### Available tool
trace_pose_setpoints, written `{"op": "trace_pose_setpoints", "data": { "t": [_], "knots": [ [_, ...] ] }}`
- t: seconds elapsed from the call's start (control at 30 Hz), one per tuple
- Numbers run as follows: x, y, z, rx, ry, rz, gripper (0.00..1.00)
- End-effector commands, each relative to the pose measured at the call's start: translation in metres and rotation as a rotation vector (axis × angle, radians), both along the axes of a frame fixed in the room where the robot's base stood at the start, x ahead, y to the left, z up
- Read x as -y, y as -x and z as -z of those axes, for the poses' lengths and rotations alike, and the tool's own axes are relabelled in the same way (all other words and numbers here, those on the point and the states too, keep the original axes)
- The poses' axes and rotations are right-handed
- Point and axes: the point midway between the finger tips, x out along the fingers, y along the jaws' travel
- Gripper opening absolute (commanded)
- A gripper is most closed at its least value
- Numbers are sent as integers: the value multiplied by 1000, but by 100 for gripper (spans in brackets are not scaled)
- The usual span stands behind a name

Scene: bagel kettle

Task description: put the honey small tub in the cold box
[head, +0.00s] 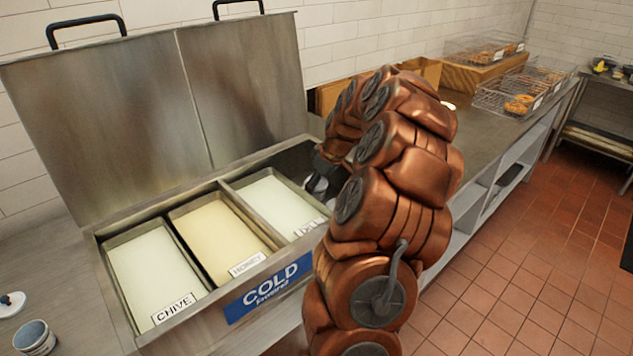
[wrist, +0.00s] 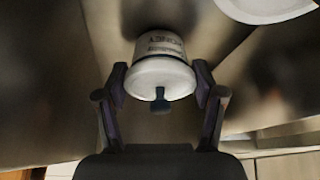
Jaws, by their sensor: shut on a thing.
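My gripper (wrist: 160,95) is shut on a small white tub (wrist: 160,75) with a dark blue knob on its lid. In the head view my gripper (head: 322,172) is at the box's right end, by a dark section, largely hidden by my arm; a bit of the tub (head: 317,184) shows there.
A white round thing (wrist: 265,6) is cut off at the wrist view's top right. A blue-grey cup (head: 34,338) and a small white lid with a dark knob (head: 11,304) sit at left. Bagel baskets (head: 505,97) stand on the counter at right.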

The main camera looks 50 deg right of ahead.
Motion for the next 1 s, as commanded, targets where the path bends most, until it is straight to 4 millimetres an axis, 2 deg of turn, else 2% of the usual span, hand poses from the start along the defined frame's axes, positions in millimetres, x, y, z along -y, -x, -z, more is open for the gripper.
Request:
{"op": "trace_pose_setpoints", "data": {
  "t": [0.3,0.33,0.57,1.0],
  "knots": [
    [1,0,2,2,2,1,25],
    [1,0,2,2,2,1,69],
    [1,0,1,2,2,1,93],
    [1,0,-4,2,2,1,93]
  ]
}}
